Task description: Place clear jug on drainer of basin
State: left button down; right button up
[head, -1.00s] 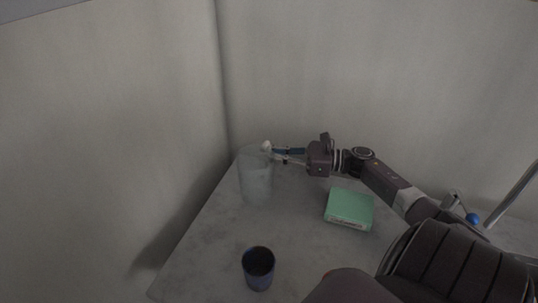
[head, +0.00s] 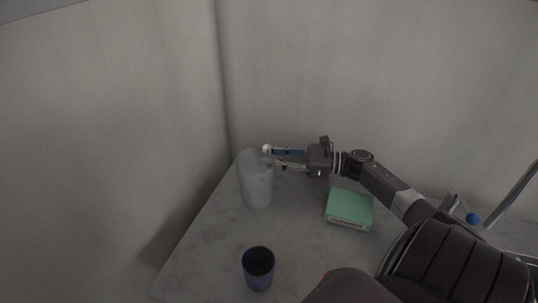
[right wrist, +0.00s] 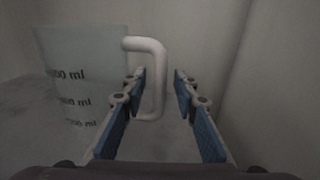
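The clear jug (head: 257,184) stands upright near the back left corner of the counter. In the right wrist view the jug (right wrist: 82,75) shows ml markings, and its white handle (right wrist: 160,82) faces my gripper. My right gripper (head: 268,156) reaches in from the right at the jug's handle side. It is open; in the right wrist view the gripper (right wrist: 160,75) has the handle in the gap between its fingertips, nearer the left finger. Contact cannot be told. My left gripper is not in view. The basin and its drainer cannot be made out.
A green box (head: 349,208) lies right of the jug, below my right forearm. A dark blue cup (head: 258,268) stands at the front. A metal tap (head: 517,190) and blue knob (head: 473,219) show at right. Walls close off the back and left.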

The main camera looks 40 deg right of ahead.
jog(key=v, duration=0.7)
jog(key=shift+s+d+b, duration=0.15)
jog(key=shift+s+b, duration=0.05)
jog(key=shift+b, duration=0.2)
